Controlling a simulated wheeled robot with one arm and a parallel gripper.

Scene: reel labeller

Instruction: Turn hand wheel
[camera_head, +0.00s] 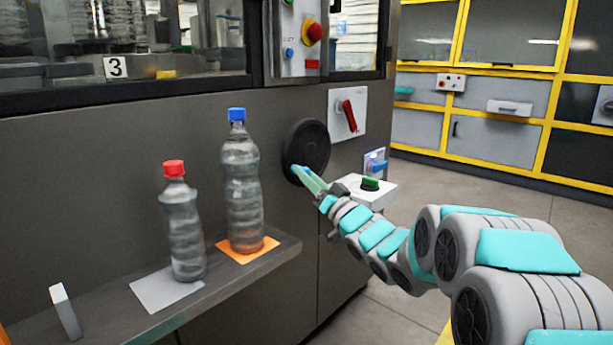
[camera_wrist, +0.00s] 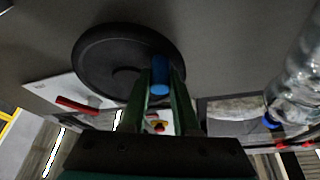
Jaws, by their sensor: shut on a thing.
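The hand wheel (camera_head: 306,144) is a black disc on the dark grey machine front, right of the blue-capped bottle. In the wrist view, the wheel (camera_wrist: 105,55) fills the upper left, and a blue handle knob (camera_wrist: 160,76) stands out near its rim. My gripper (camera_head: 298,172) reaches in from the right to the wheel's lower part. In the wrist view, the green fingers of my gripper (camera_wrist: 162,88) lie on both sides of the blue knob, shut on it. The fingers hide the knob in the head view.
A red-capped bottle (camera_head: 183,225) and a blue-capped bottle (camera_head: 242,185) stand upright on a shelf (camera_head: 115,318) left of the wheel. A red rotary switch (camera_head: 347,115) is above right. A box with a green knob (camera_head: 375,192) is close beside my wrist.

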